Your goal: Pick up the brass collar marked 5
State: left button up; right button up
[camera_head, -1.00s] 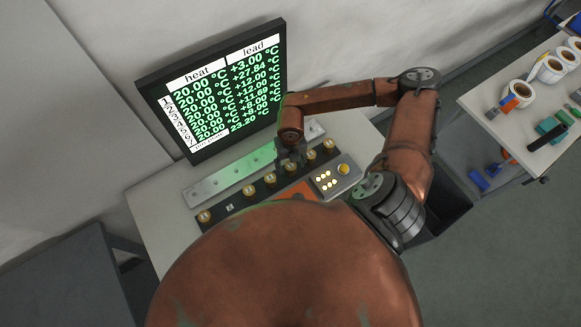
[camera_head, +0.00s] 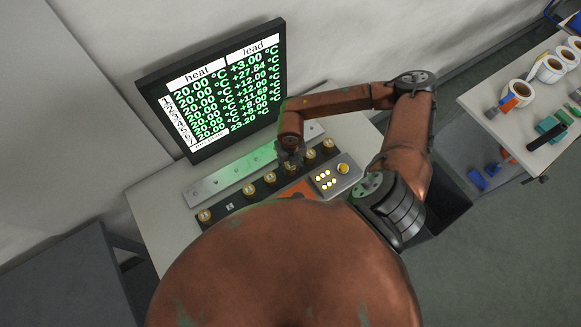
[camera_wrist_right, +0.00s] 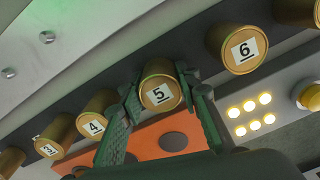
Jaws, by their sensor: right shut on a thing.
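The brass collar marked 5 (camera_wrist_right: 161,84) sits in the dark row, its label facing the right wrist camera. My right gripper (camera_wrist_right: 160,100) has a green finger on each side of it and is shut on it. In the head view my right gripper (camera_head: 291,157) is over the row and mostly hides that collar. I cannot see whether the collar is clear of its seat. The collar marked 6 (camera_wrist_right: 240,50) is to its right, and the collar marked 4 (camera_wrist_right: 95,113) is to its left. My left gripper is not in view.
A metal strip with holes (camera_head: 222,181) lies behind the row. A button box (camera_head: 340,178) with lit buttons stands close to the right, and an orange plate (camera_wrist_right: 168,138) lies in front. A screen (camera_head: 218,92) rises behind the bench. A side table (camera_head: 550,150) holds tape rolls.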

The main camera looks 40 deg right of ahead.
jog(key=shift+c, duration=0.8)
jog(key=shift+r, duration=0.15)
